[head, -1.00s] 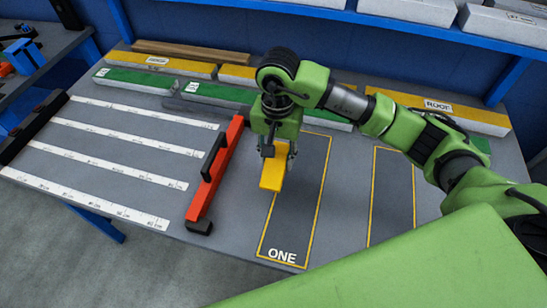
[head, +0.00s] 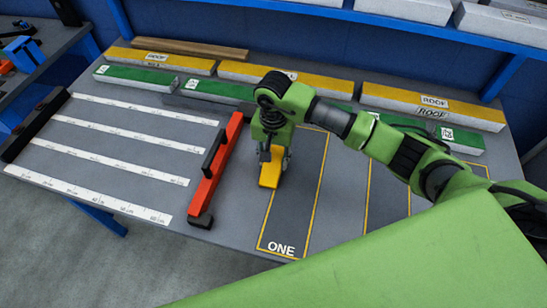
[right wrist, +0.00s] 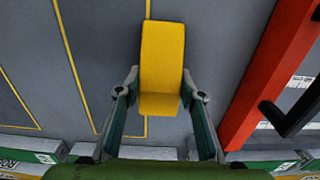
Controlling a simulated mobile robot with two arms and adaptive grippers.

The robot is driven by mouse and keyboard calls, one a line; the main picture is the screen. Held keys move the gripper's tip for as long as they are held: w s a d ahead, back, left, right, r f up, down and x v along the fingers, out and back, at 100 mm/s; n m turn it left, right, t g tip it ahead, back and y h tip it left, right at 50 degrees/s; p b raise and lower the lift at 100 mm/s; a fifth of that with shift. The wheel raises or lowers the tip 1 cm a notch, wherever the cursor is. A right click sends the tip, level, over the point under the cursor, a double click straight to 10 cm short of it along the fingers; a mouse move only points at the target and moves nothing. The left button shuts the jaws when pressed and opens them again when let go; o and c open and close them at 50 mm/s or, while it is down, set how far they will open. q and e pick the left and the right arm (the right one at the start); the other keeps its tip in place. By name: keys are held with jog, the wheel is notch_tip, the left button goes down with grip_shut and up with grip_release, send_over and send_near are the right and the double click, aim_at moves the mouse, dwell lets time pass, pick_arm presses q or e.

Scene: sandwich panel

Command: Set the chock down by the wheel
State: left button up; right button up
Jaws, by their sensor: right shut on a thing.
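My right gripper (head: 272,158) is shut on a yellow block (head: 269,179), which may be the chock. The block hangs from the fingers at or just above the grey bench top; I cannot tell if it touches. In the head view it is at the left edge of the yellow-outlined area marked ONE (head: 284,222). In the right wrist view the fingers (right wrist: 160,95) flank the block (right wrist: 162,50) on both sides. No wheel shows in either view. My left gripper is not in view.
A red bar with a black handle (head: 213,168) stands just left of the block. White measuring strips (head: 110,150) lie farther left. Green and yellow panels (head: 290,78) line the back of the bench (head: 235,215). A second outlined area (head: 388,195) to the right is clear.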

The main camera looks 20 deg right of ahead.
jog(key=o, duration=1.3)
jog(key=shift+o, duration=0.4)
